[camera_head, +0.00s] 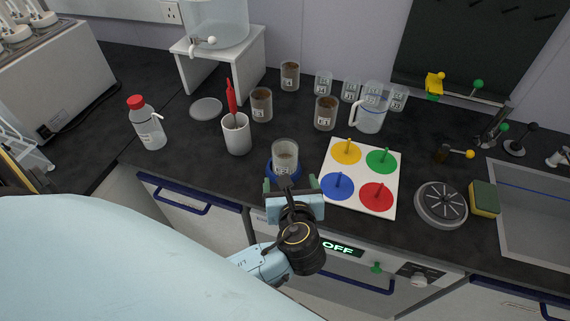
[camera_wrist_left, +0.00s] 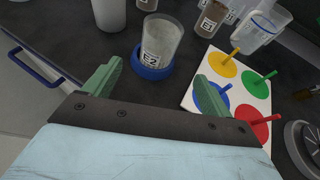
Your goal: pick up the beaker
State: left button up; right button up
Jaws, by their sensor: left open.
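A clear glass beaker (camera_head: 286,153) with greyish contents stands upright on a round blue base (camera_head: 270,172) near the counter's front edge. In the left wrist view the beaker (camera_wrist_left: 161,42) has a label that reads like E2, and its blue base (camera_wrist_left: 150,70) shows below it. My left gripper (camera_head: 292,182) is just in front of this beaker, at the counter's edge. Its green fingers (camera_wrist_left: 158,72) are open and empty, spread to either side of the base in the wrist view, not touching the beaker. My right gripper is not in view.
A white cup (camera_head: 237,138) with a red-handled tool stands left of the beaker. A white board (camera_head: 362,150) with four-coloured knobbed discs lies to the right. Several labelled glasses and a clear jug (camera_head: 370,115) stand behind. A sink (camera_head: 530,215) is far right.

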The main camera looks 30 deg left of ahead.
pick_arm(q)
jog(key=b+x, duration=0.1)
jog(key=x, duration=1.2)
jog(key=shift+a+r+b, duration=0.1)
jog(key=shift+r+b, duration=0.05)
jog(key=shift+b, duration=0.25)
jog(key=c, duration=1.2)
jog(key=shift+r, duration=0.1)
notch_tip(320, 180, up, 10)
jog(key=p, duration=0.3)
notch_tip(320, 180, up, 10)
jog(key=p, duration=1.3)
send_over(284, 151)
jog(key=s+d, duration=0.2)
jog(key=s, duration=0.1)
jog(key=shift+w+r, duration=0.25)
jog(key=shift+r, duration=0.7)
